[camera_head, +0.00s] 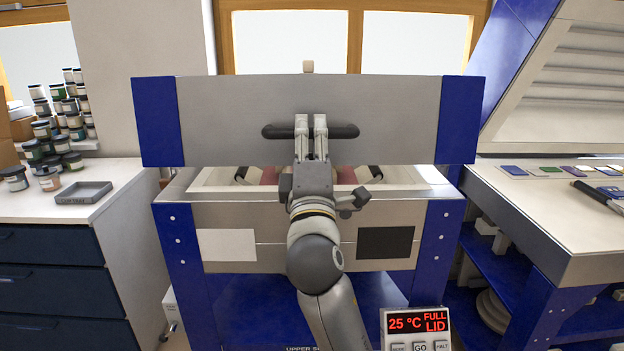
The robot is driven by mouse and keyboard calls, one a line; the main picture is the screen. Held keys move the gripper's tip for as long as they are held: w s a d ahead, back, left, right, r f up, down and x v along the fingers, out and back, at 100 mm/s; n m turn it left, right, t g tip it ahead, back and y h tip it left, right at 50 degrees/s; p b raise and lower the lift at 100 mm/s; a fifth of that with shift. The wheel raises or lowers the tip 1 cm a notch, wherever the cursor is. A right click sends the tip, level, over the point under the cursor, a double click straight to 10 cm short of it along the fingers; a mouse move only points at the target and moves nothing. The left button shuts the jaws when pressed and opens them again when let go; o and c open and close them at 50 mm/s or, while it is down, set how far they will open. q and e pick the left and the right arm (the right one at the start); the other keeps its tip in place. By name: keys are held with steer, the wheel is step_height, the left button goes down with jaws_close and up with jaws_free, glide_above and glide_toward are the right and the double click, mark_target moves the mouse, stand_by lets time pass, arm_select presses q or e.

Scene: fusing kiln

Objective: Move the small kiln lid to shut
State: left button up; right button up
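The small kiln lid (229,105) is a broad grey metal panel with blue ends, raised above the kiln body (275,218). A gap with a pale rim shows under its lower edge, so it stands open. Its dark horizontal handle (274,131) is at the middle of the front face. My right gripper (310,122) is at this handle, its two fingers close together and overlapping the bar. I cannot tell whether they grip it or only touch it. My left gripper is out of view.
A display (418,324) at the lower right reads 25 °C FULL LID. A cabinet at left bears several jars (59,145) and a grey tray (84,193). A worktable (532,211) with coloured pieces stands at right, close to the kiln, under a larger raised lid (566,89).

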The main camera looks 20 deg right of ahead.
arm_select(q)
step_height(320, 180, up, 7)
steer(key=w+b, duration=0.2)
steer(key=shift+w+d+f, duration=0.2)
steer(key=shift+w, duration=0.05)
arm_select(e)
steer(key=v, duration=1)
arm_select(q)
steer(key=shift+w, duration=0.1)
arm_select(e)
steer(key=shift+s, duration=0.15)
